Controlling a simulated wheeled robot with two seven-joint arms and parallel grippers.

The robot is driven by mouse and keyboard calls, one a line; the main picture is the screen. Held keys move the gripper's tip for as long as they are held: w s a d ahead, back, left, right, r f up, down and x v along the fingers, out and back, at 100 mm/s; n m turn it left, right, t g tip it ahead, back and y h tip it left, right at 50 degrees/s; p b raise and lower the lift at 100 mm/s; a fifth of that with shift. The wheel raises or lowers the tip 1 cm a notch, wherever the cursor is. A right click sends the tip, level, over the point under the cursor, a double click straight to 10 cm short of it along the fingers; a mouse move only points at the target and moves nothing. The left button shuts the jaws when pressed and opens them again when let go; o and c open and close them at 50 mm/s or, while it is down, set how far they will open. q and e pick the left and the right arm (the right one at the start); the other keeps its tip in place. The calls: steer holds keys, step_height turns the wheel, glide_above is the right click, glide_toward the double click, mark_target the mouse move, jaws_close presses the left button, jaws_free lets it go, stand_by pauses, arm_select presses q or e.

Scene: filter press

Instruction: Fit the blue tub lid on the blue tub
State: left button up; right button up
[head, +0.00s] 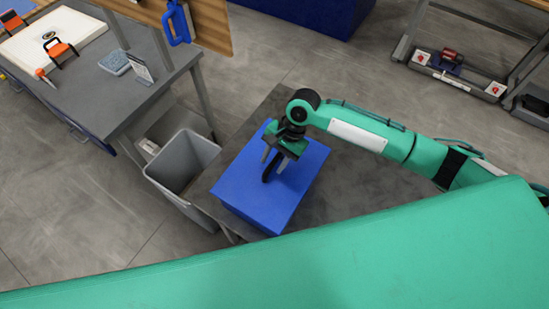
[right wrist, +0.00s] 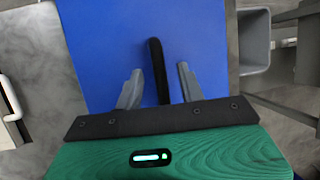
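The blue tub (head: 243,214) stands on a dark grey table in the head view. The flat blue tub lid (head: 248,181) covers its top; I cannot make out a seam or tell whether the lid is fully seated. The lid has a black handle (head: 268,172), which also shows in the right wrist view (right wrist: 156,60). My right gripper (head: 274,163) is over the lid, pointing down. In the right wrist view its two grey fingers (right wrist: 160,78) are spread on either side of the handle, with visible gaps. My left gripper is not in view.
A grey bin (head: 181,165) stands close to the left of the table. The table top (head: 345,185) is bare to the right of the tub. A workbench (head: 100,90) with small items is at the upper left, and a metal rack (head: 455,75) is at the upper right.

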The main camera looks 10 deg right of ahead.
steer(key=b+v, duration=0.3)
steer(key=v, duration=1.1)
